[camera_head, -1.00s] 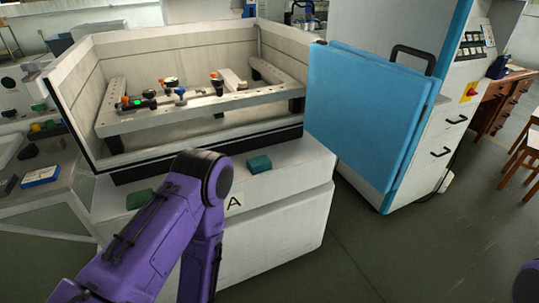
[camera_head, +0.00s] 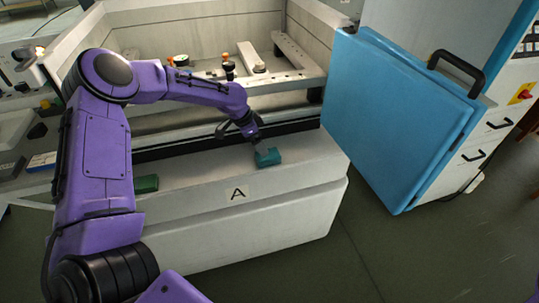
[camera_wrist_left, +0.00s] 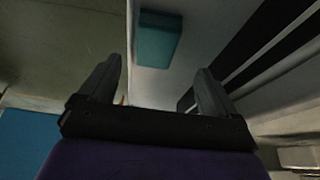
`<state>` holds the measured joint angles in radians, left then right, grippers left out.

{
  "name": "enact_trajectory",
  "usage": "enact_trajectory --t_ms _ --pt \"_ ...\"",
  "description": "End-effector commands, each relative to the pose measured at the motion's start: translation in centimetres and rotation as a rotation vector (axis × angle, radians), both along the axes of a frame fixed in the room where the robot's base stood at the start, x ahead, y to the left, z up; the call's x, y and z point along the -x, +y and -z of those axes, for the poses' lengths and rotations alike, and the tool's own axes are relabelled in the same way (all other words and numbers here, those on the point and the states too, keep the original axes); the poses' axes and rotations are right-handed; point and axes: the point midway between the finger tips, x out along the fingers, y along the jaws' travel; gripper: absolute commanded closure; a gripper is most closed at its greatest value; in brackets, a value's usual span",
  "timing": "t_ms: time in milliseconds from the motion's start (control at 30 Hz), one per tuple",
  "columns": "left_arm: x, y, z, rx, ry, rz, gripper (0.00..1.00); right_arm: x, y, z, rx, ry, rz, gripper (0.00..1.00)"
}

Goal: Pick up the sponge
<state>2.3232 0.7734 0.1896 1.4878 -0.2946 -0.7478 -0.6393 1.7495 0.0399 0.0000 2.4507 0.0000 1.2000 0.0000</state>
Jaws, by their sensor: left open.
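A teal block (camera_head: 267,157), which looks like the sponge, lies on the pale front ledge of the machine, right of the letter A. A darker green block (camera_head: 146,184) of similar shape lies further left on the same ledge, partly behind my arm. My left gripper (camera_head: 240,136) is open and empty, just left of and above the teal block. In the left wrist view, the teal block (camera_wrist_left: 158,40) lies beyond the fingertips, roughly between their lines and not between the fingers. My right gripper is out of view.
Behind the ledge is the open machine tank (camera_head: 175,35), with a slotted frame (camera_head: 285,78) carrying small clamps and knobs. A large blue door (camera_head: 395,120) with a black handle stands right of the ledge. The floor in front is clear.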

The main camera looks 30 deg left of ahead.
Motion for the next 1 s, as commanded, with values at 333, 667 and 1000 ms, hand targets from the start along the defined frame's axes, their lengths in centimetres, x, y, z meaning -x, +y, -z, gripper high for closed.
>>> enact_trajectory --t_ms 333,667,1000 --pt "-1.1 -1.9 5.0 -0.001 0.003 -0.001 0.08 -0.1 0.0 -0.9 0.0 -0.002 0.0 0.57" --pt "-1.5 -2.1 5.8 0.0 0.0 -0.002 0.15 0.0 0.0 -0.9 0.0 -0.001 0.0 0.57" --pt "-1.5 -2.1 5.8 0.0 0.0 -0.002 0.68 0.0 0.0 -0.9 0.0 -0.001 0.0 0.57"
